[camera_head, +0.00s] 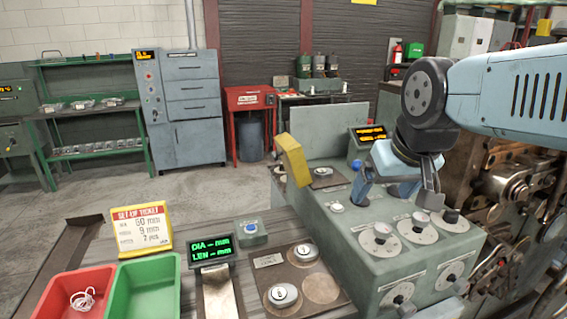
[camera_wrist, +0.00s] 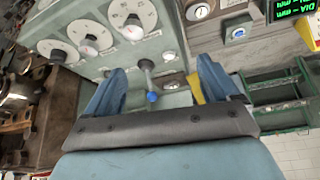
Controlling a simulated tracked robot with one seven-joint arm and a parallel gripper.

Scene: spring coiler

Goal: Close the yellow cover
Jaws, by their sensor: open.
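The yellow cover (camera_head: 293,160) stands raised and tilted at the far left edge of the green control console (camera_head: 440,245). In the wrist view, a strip of the yellow cover (camera_wrist: 195,88) shows beside the right finger, and the rest is hidden. My gripper (camera_head: 383,193) is over the console, to the right of the cover and apart from it in the head view. In the wrist view my gripper (camera_wrist: 160,72) has its fingers spread wide with nothing held between them. A dark plate with a round button (camera_head: 323,172) lies right of the cover.
A lever with a blue knob (camera_wrist: 152,97) rises close to my fingers. Several white dials (camera_head: 380,238) sit on the console front. An orange-lit display (camera_head: 369,133) stands behind. The set-up ticket (camera_head: 141,230), red bin (camera_head: 80,296) and green bin (camera_head: 146,288) are at left.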

